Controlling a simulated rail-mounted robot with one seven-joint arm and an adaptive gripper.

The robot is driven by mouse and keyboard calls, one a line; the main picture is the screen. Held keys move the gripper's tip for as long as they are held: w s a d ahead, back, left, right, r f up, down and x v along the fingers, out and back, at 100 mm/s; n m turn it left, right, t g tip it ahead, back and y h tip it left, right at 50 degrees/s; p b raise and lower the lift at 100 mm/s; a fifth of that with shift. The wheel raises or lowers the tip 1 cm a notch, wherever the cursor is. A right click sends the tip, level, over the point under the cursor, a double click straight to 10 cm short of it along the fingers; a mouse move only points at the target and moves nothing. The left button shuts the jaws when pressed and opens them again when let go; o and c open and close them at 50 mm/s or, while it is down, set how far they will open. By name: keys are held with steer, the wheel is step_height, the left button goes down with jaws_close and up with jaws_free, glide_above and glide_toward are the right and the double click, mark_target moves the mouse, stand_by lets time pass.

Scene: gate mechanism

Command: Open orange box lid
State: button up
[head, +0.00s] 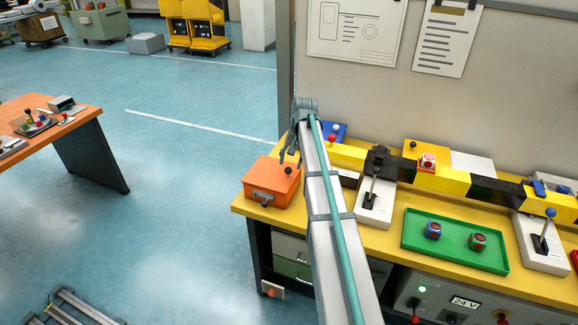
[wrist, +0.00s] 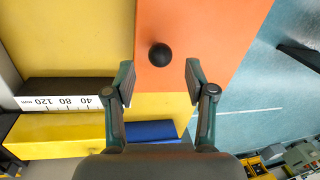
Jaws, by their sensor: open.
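The orange box (head: 268,181) stands at the left end of the yellow workbench, its lid down. A black ball knob (head: 288,171) sits on the lid, and another dark knob (head: 265,205) shows low at the front. My gripper (head: 290,158) is above the back part of the lid, fingers pointing down. In the wrist view the orange lid (wrist: 195,30) fills the upper middle. One black knob (wrist: 160,55) appears between and slightly beyond the fingertips of my open gripper (wrist: 159,74), with clear gaps on both sides. The fingers hold nothing.
A yellow-black bar (head: 440,178) runs along the back of the bench. A lever unit (head: 375,205) stands right of the box, then a green tray (head: 455,242) with two button cubes. A blue box (head: 334,130) is behind my arm. Open floor lies left.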

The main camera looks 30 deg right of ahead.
steer(key=shift+w+a+f+p, duration=0.1)
steer(key=shift+a+f+p, duration=0.05)
steer(key=shift+f, duration=0.7)
steer(key=shift+w+a+f+p, duration=0.1)
steer(key=shift+f+p, duration=0.05)
steer(key=shift+f, duration=0.7)
steer(key=shift+c, duration=0.3)
jaws_close()
